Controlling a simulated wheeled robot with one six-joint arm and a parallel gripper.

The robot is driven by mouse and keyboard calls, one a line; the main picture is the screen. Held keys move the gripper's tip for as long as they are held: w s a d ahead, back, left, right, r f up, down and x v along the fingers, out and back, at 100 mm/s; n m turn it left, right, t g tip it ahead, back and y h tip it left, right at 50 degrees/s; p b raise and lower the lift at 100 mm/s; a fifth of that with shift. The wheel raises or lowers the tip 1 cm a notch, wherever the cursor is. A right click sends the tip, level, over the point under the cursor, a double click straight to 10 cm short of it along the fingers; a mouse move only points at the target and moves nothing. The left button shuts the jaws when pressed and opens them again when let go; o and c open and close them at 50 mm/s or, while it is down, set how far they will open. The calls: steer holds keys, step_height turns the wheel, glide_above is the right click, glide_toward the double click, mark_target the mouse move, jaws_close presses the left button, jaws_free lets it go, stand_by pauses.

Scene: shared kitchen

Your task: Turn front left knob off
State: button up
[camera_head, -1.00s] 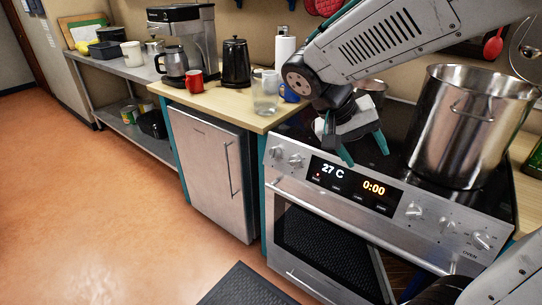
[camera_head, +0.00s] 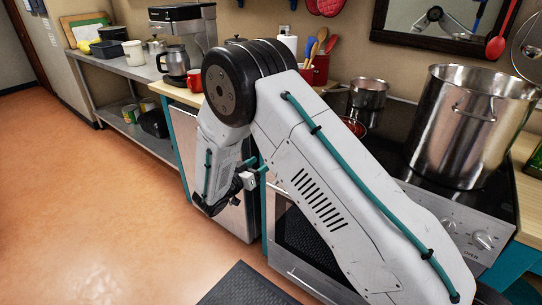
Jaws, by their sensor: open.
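The stove (camera_head: 296,232) stands at the centre right. My arm covers the left part of its control panel, so the left knobs and the display are hidden. Two right-hand knobs show, one (camera_head: 449,225) beside the arm and one (camera_head: 483,240) further right. My gripper (camera_head: 256,166) points toward the left end of the stove front, with teal fingertips a little apart. It is open and appears empty. Whether it touches a knob cannot be seen.
A large steel pot (camera_head: 470,125) and a smaller pan (camera_head: 367,98) stand on the cooktop. A dark mat (camera_head: 247,285) lies on the floor in front; the orange floor (camera_head: 110,210) at left is clear.

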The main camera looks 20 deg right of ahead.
steer(key=x, duration=0.7)
steer(key=shift+w+f, duration=0.35)
steer(key=shift+d, duration=0.1)
steer(key=c, duration=1)
